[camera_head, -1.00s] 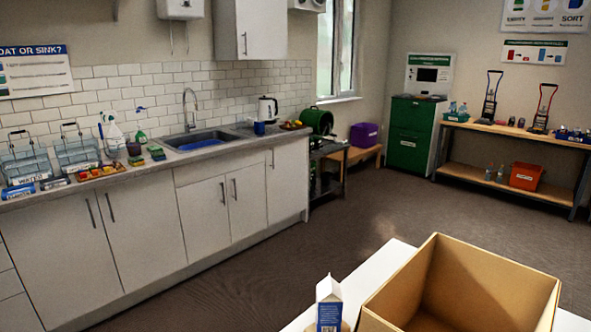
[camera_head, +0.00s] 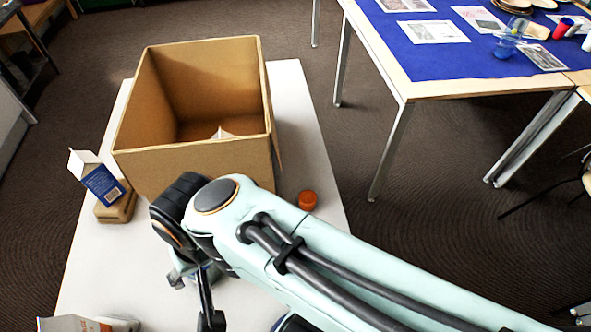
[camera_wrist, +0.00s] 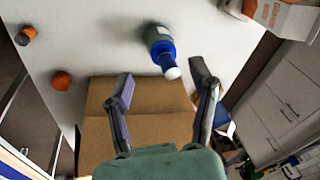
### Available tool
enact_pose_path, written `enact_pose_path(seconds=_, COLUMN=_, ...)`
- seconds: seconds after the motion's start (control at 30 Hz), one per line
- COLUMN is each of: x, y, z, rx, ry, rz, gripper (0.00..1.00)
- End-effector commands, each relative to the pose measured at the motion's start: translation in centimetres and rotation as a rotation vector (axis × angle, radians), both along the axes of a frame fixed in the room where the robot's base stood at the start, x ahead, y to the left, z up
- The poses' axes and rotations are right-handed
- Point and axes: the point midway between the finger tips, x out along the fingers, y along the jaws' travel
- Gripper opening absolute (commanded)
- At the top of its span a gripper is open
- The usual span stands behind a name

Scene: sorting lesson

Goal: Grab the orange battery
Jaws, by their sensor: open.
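A small cylinder with an orange body and dark grey end (camera_wrist: 27,34), which looks like the orange battery, lies near the white table's edge at the top left of the wrist view. In the head view I cannot see it; my arm probably covers it. My gripper (camera_wrist: 161,73) is open and empty, with its fingers well to the right of that cylinder. In the head view the gripper (camera_head: 194,297) is low over the table, partly behind my arm. A blue bottle with a white cap (camera_wrist: 161,44) lies just beyond and between the fingertips; contact is not visible.
A short round orange object (camera_head: 307,200) sits beside the open cardboard box (camera_head: 200,160); it also shows in the wrist view (camera_wrist: 61,81). A blue-and-white carton (camera_head: 101,184) leans on a tan block (camera_head: 117,208). The white table (camera_head: 305,130) has free room right of the box.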

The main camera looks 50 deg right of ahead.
Motion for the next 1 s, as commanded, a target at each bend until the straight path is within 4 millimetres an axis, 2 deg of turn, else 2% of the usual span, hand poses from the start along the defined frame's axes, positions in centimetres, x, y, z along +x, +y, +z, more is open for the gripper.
enact_pose_path(seconds=0.07, x=2.2, y=-0.8, z=-0.5, rx=0.049, ry=-0.045, rz=-0.206, gripper=0.58)
enact_pose_path(seconds=0.17, x=4.9, y=-3.8, z=-1.9, rx=0.114, ry=-0.078, rz=-0.546, gripper=0.58)
enact_pose_path(seconds=0.23, x=5.9, y=-6.7, z=-3.2, rx=0.148, ry=-0.089, rz=-0.781, gripper=0.58)
enact_pose_path(seconds=0.33, x=6.0, y=-11.7, z=-5.8, rx=0.177, ry=-0.088, rz=-1.115, gripper=0.58)
enact_pose_path(seconds=0.37, x=5.7, y=-13.3, z=-6.7, rx=0.181, ry=-0.085, rz=-1.213, gripper=0.58)
enact_pose_path(seconds=0.4, x=4.8, y=-15.4, z=-8.0, rx=0.185, ry=-0.075, rz=-1.344, gripper=0.58)
enact_pose_path(seconds=0.47, x=2.8, y=-18.5, z=-10.2, rx=0.183, ry=-0.048, rz=-1.533, gripper=0.58)
enact_pose_path(seconds=0.5, x=0.9, y=-20.2, z=-11.7, rx=0.177, ry=-0.019, rz=-1.644, gripper=0.58)
enact_pose_path(seconds=0.57, x=-2.2, y=-21.9, z=-13.9, rx=0.167, ry=0.043, rz=-1.778, gripper=0.58)
enact_pose_path(seconds=0.63, x=-5.6, y=-22.6, z=-15.8, rx=0.166, ry=0.128, rz=-1.904, gripper=0.58)
enact_pose_path(seconds=0.73, x=-8.8, y=-22.8, z=-17.5, rx=0.179, ry=0.206, rz=-2.024, gripper=0.58)
enact_pose_path(seconds=0.83, x=-10.3, y=-22.8, z=-18.0, rx=0.189, ry=0.232, rz=-2.083, gripper=0.58)
enact_pose_path(seconds=1.0, x=-10.7, y=-23.0, z=-19.1, rx=0.192, ry=0.233, rz=-2.099, gripper=0.58)
